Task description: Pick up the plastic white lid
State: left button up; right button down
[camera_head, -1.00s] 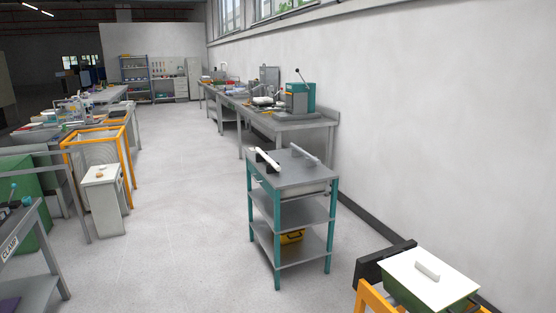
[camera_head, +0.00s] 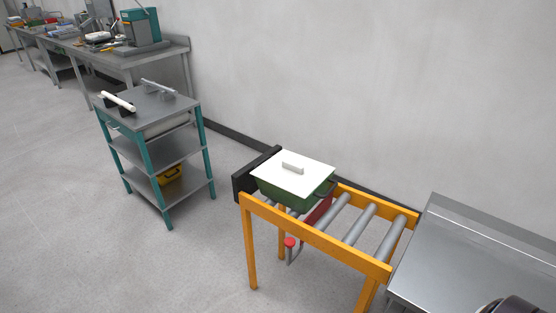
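The white plastic lid (camera_head: 283,175) is a flat square with a raised light grey handle (camera_head: 292,168) across its middle. It sits on top of a green box (camera_head: 285,197) with a dark handle on its right side. The box stands at the left end of a roller conveyor, against a black end plate. Neither of my grippers shows in the head view.
The orange-framed roller conveyor (camera_head: 318,239) has bare rollers right of the box. A steel table (camera_head: 470,260) adjoins its right end. A teal-legged shelf cart (camera_head: 150,107) stands left, with a workbench (camera_head: 150,60) behind it. Floor in front is clear.

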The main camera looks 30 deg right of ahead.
aim_at(299, 175)
jog(key=i+z, duration=0.1)
jog(key=z, duration=0.4)
jog(key=j+z, duration=0.15)
jog(key=z, duration=0.3)
jog(key=i+j+z, duration=0.1)
jog(key=z, duration=0.4)
